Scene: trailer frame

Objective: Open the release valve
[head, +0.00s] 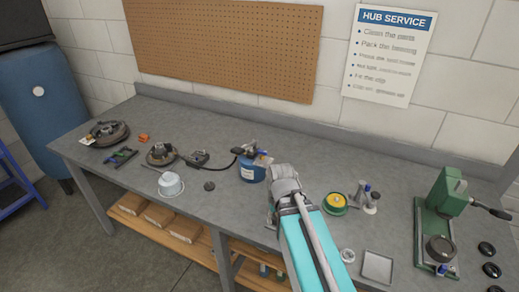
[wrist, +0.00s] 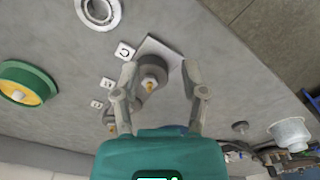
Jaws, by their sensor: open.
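In the wrist view my gripper (wrist: 159,67) is open, with one finger on each side of a small round grey fitting (wrist: 151,73). The fitting has a pale, yellowish tip and stands by a square light plate (wrist: 159,46). The fingers look apart from it; its depth below them is hard to judge. A second small fitting with a yellowish end (wrist: 112,125) shows beside the left finger. No part is labelled as the release valve, so I cannot tell for certain which it is. In the head view my arm hides the fingers and this spot.
White symbol tiles (wrist: 125,51) lie beside the fitting. A green and yellow wheel (head: 334,203) and several small bottles stand right of my arm. A blue tub (head: 251,173) is left of it. A green press (head: 440,205) stands far right.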

